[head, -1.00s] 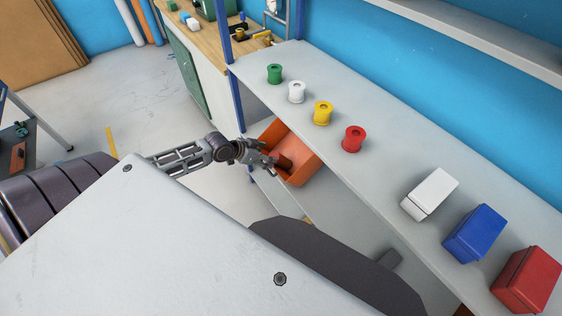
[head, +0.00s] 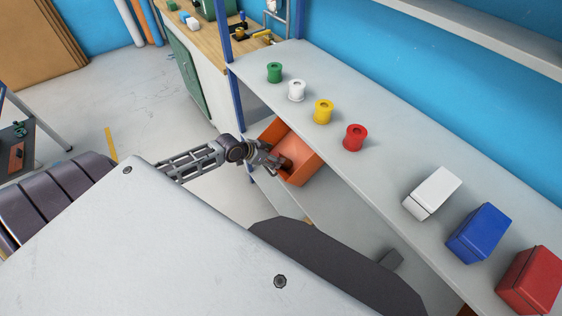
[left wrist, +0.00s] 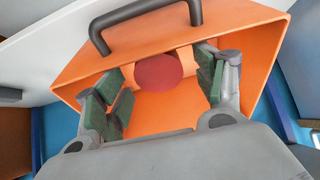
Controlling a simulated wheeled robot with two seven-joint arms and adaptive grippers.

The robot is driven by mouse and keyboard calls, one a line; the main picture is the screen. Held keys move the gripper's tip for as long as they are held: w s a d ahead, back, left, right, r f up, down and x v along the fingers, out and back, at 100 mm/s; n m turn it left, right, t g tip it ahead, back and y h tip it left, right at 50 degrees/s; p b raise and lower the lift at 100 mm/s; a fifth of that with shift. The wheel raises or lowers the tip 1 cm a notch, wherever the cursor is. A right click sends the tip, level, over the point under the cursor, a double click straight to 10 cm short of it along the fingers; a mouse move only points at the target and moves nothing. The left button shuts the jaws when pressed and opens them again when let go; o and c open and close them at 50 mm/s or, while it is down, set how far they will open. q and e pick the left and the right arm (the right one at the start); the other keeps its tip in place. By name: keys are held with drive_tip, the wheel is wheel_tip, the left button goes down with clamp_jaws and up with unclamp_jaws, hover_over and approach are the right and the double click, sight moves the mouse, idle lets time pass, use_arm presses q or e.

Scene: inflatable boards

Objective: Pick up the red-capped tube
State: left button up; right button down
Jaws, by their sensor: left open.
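An orange bin (head: 309,162) stands below the front edge of the grey shelf; it also shows in the left wrist view (left wrist: 262,75). A round red cap (left wrist: 158,72) faces the camera inside it, with an orange tube body partly visible behind. The rest of the tube is hidden by the cap and a dark handle. My left gripper (left wrist: 164,92) is open, its green-padded fingers on either side of the cap, with gaps on both sides. In the head view my left gripper (head: 281,161) reaches into the bin. My right gripper is out of view.
On the grey shelf (head: 375,170) stand green (head: 274,72), white (head: 297,90), yellow (head: 323,111) and red (head: 354,137) spools. White (head: 433,193), blue (head: 478,232) and red (head: 530,280) boxes stand at the right. A blue post (head: 238,105) rises near the bin.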

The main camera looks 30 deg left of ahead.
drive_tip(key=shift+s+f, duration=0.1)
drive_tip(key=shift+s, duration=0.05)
use_arm(q)
drive_tip(key=shift+w+d+f, duration=0.1)
drive_tip(key=shift+w+f, duration=0.05)
drive_tip(key=shift+f, duration=0.05)
drive_tip(key=shift+b+x, duration=0.3)
drive_tip(key=shift+x, duration=1.85)
drive_tip(key=shift+w+f+b, duration=0.2)
drive_tip(key=shift+w+b, duration=0.05)
drive_tip(key=shift+b, duration=0.05)
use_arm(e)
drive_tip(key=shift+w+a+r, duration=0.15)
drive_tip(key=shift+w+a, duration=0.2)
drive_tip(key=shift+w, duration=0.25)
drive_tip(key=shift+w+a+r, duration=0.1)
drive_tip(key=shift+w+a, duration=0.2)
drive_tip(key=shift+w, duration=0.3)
use_arm(q)
drive_tip(key=shift+c, duration=0.3)
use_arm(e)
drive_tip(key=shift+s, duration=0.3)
use_arm(q)
drive_tip(key=c, duration=1.2)
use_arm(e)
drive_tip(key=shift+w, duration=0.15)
